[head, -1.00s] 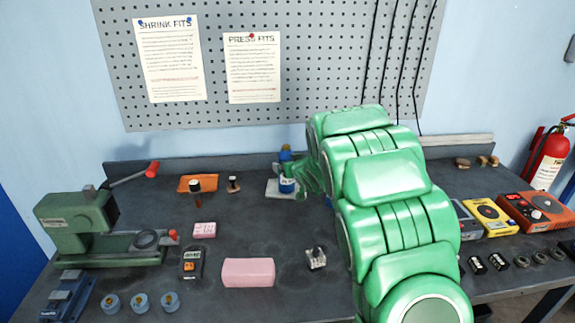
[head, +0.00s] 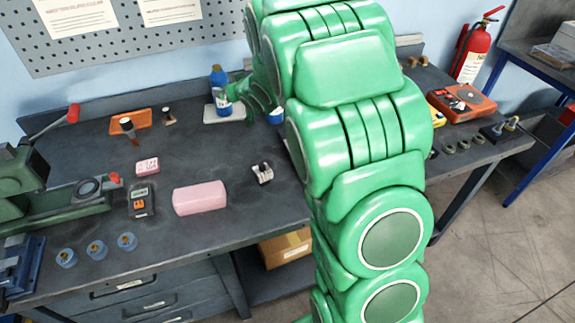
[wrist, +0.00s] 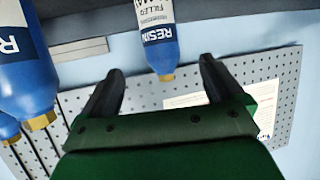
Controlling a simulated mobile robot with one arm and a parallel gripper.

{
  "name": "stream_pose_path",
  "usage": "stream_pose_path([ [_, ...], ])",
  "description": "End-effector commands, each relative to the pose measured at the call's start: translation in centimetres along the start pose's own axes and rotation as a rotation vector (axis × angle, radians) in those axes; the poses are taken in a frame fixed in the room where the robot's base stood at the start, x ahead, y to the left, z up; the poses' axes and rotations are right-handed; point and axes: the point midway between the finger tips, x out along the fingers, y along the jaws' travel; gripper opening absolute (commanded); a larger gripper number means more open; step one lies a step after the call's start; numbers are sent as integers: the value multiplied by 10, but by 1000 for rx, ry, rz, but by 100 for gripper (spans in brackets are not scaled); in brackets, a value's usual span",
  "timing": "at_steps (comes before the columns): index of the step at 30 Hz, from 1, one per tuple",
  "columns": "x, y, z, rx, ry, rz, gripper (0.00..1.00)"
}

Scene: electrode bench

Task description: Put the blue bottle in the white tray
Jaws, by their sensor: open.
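A blue bottle (head: 218,77) with a pale label stands at the back of the bench, at the pale white tray (head: 239,114). I cannot tell whether its base is in the tray or behind it. Another blue piece (head: 275,117) shows low beside my arm, mostly hidden. My gripper (wrist: 161,66) is open and empty. In the wrist view, which is upside down, a blue bottle labelled RESIN FILLER (wrist: 158,48) shows between and beyond the fingertips. A larger blue bottle (wrist: 22,70) is close at the left, with part of another (wrist: 8,128) at the edge.
A pink block (head: 200,199), a black meter (head: 142,201), an orange tray (head: 131,121) and a green press (head: 60,205) lie left of my arm. A red-orange device (head: 462,103) is at the right. The pegboard (head: 130,40) stands behind. The bench middle is mostly clear.

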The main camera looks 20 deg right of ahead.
Motion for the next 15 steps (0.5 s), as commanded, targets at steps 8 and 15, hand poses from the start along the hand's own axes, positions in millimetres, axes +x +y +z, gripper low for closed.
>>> stream_pose_path([
  [8, -40, 18, 4, -4, -115, 101, 95],
  [15, -108, 33, 22, 13, -304, 219, 95],
])
